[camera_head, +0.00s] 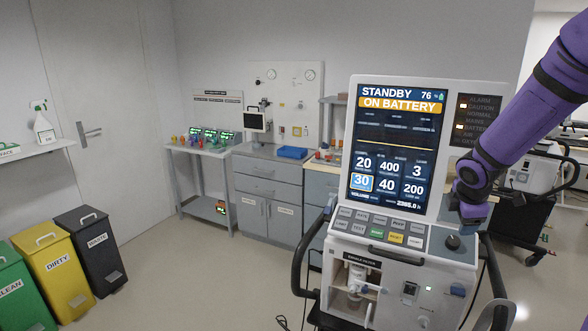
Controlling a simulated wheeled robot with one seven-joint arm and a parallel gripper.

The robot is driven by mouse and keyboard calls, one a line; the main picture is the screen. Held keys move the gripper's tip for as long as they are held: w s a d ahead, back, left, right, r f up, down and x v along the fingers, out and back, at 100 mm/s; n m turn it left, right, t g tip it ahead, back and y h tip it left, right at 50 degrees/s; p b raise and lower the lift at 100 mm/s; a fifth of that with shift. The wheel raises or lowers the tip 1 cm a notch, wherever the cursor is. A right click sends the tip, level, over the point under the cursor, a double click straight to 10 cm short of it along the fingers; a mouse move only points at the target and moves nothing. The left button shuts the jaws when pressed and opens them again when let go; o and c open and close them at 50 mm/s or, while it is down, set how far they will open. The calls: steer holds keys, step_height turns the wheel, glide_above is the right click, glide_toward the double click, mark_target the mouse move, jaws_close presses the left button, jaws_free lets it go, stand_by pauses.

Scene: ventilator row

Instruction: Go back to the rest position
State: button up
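My purple arm reaches in from the upper right. My gripper (468,208) is at its lower end, in front of the right side of the ventilator (397,263), just above a dark round knob (453,242) on its panel. Its fingers are small and dark here, so I cannot tell whether they are open, touching the knob or apart from it. The ventilator's screen (396,150) reads "STANDBY", "ON BATTERY" and 76 %, with the 30 tile highlighted. Below it is a row of panel buttons (377,232) and an open compartment (353,288) with a white part inside.
Green (12,278), yellow (52,268) and black (92,250) bins stand at the left. A side table (207,149) and a drawer cabinet (267,188) line the back wall. A second machine (535,172) stands at the right behind my arm. The floor at centre left is clear.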

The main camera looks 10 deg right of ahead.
steer(key=s+a+r+m+y, duration=0.1)
steer(key=s+a+r+m, duration=0.6)
steer(key=s, duration=0.5)
steer(key=s+a+r+m+t+y, duration=0.1)
steer(key=s+a+r+m+y, duration=0.1)
steer(key=s+a+r+m, duration=0.5)
steer(key=s+a+r, duration=0.3)
steer(key=s+a, duration=0.3)
steer(key=shift+a+r+m, duration=0.25)
steer(key=shift+r+m, duration=0.05)
steer(key=shift+r, duration=0.05)
steer(key=shift+c, duration=0.5)
stand_by(1.0)
jaws_close()
stand_by(1.5)
